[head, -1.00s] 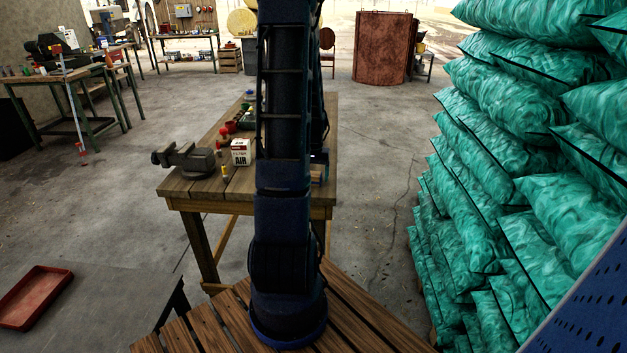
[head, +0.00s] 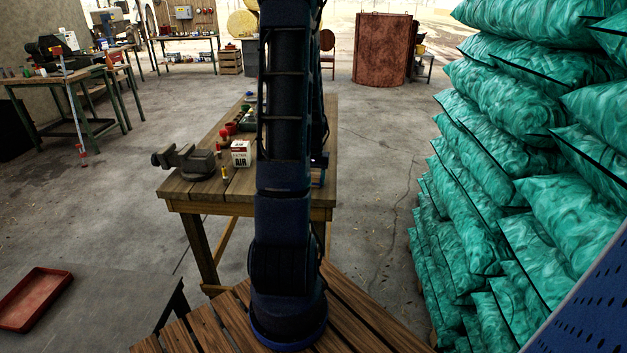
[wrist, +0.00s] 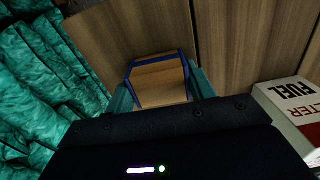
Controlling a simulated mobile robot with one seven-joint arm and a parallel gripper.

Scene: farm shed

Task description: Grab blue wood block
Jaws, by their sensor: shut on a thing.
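The blue wood block (wrist: 160,80), a wooden block with blue edges, is in the middle of the wrist view, over the wooden table top. My gripper (wrist: 161,92) is shut on it, with a teal finger on either side. Its lower part is hidden behind the gripper body. I cannot tell whether the block touches the table. In the head view my arm hides most of the gripper, and only a dark part shows just right of the arm, near the table's right edge.
A white and red filter box (head: 240,153) stands on the wooden table (head: 205,188), left of my arm; it also shows at the right of the wrist view (wrist: 290,108). A vise (head: 185,160) is at the left edge. Stacked green sacks (head: 510,170) rise at right.

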